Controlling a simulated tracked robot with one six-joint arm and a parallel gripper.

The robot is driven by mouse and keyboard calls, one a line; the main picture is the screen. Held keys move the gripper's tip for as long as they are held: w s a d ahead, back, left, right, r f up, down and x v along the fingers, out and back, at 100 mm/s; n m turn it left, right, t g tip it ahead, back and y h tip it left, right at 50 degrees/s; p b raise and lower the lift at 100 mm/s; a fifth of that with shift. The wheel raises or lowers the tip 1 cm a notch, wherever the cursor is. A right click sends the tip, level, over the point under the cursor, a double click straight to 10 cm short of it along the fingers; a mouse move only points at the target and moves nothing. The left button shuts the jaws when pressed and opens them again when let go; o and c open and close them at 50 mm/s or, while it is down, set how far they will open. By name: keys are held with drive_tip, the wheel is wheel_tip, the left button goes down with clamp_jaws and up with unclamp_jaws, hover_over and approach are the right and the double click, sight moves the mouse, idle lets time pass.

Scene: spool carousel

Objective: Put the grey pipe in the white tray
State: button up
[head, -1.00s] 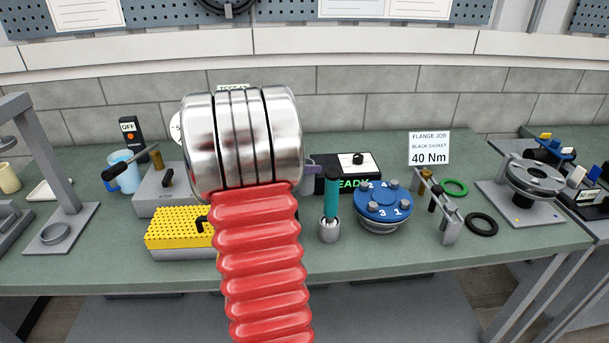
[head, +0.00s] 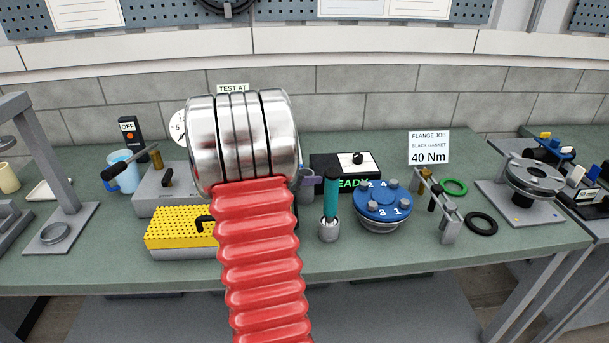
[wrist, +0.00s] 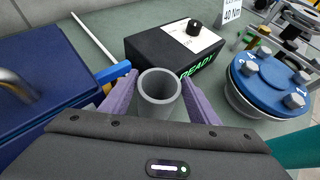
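The grey pipe (wrist: 159,92) stands upright in the wrist view, its open round end towards the camera. My gripper (wrist: 160,78) has its two purple fingers on either side of the pipe, close to its wall. I see the fingers as open around it, but contact is hard to judge. In the head view one purple finger (head: 313,181) shows beside my arm, which hides most of the pipe. A small white tray (head: 50,190) lies at the far left of the bench.
A black READY box (head: 345,172), a teal-handled tool (head: 330,200) and a blue flange (head: 383,204) stand right of my gripper. A blue box (wrist: 45,80) is left of it in the wrist view. A yellow perforated block (head: 180,228) and a blue mug (head: 122,172) lie towards the tray.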

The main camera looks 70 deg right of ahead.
drive_tip(key=shift+r, duration=0.1)
drive_tip(key=shift+w+a+r, duration=0.1)
drive_tip(key=shift+a+r, duration=0.05)
drive_tip(key=shift+a, duration=0.1)
drive_tip(key=v, duration=1.1)
drive_tip(key=shift+a, duration=0.25)
